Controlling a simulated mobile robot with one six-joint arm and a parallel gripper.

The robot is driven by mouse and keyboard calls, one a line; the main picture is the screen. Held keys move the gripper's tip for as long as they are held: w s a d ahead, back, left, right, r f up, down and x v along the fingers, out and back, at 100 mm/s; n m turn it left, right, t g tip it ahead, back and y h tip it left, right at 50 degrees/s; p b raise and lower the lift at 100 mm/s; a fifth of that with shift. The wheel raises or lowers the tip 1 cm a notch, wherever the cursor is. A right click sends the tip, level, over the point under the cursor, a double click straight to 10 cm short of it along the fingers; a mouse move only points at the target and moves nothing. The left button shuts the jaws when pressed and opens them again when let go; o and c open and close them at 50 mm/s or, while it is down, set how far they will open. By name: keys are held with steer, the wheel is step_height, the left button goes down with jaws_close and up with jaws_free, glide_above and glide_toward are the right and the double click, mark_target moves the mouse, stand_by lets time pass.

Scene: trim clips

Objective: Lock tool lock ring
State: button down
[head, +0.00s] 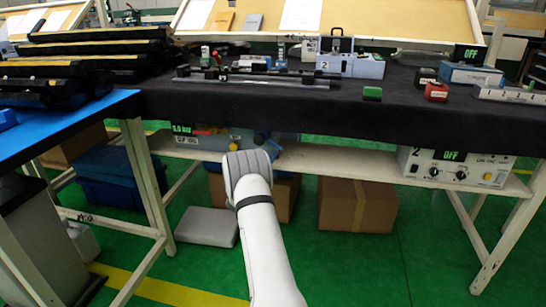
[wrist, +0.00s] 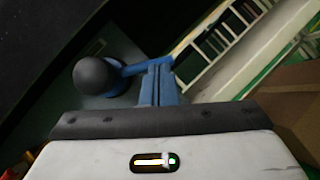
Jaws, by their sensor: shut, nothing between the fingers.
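In the wrist view my gripper (wrist: 158,72) shows as two blue fingers pressed together with nothing between them. A round black knob (wrist: 98,75) with a blue bar running from it toward the fingers is just left of the fingertips. The bar passes close behind the tips; I cannot tell whether they touch. In the head view my white arm reaches under the black-covered bench, and small blue parts (head: 270,146) show beyond its grey wrist. I cannot tell whether these are my fingers or the lever. I cannot make out a lock ring in either view.
A grey unit with a green pressure display (head: 182,128) sits on the shelf (head: 330,160) under the bench. A control box (head: 455,168) reading OFF is at the shelf's right. Cardboard boxes (head: 357,204) stand on the green floor. The bench edge (head: 300,120) overhangs the arm's reach.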

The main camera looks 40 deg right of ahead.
steer(key=d+f+p+v, duration=0.1)
steer(key=p+v, duration=0.2)
steer(key=v, duration=0.9)
steer(key=s+a+r+m+g+y+p, duration=0.35)
steer(key=s+r+g+p, duration=0.35)
steer(key=r, duration=0.6)
steer(key=s+a+r+m+g+y+p, duration=0.25)
steer(key=s+r+m+y+p, duration=0.2)
steer(key=s+r, duration=0.6)
steer(key=s+a+r+m+t+y+p, duration=0.2)
steer(key=s+a+r+y+p, duration=0.5)
steer(key=a+r, duration=0.3)
steer(key=s+a+r+m+t+y+p, duration=0.2)
steer(key=s+a+r+y+p, duration=0.5)
steer(key=a, duration=0.8)
step_height(320, 180, up, 3)
steer(key=s+t+p, duration=0.1)
steer(key=s+p, duration=0.1)
steer(key=p, duration=0.1)
steer(key=shift+s+a, duration=0.3)
steer(key=shift+s, duration=0.05)
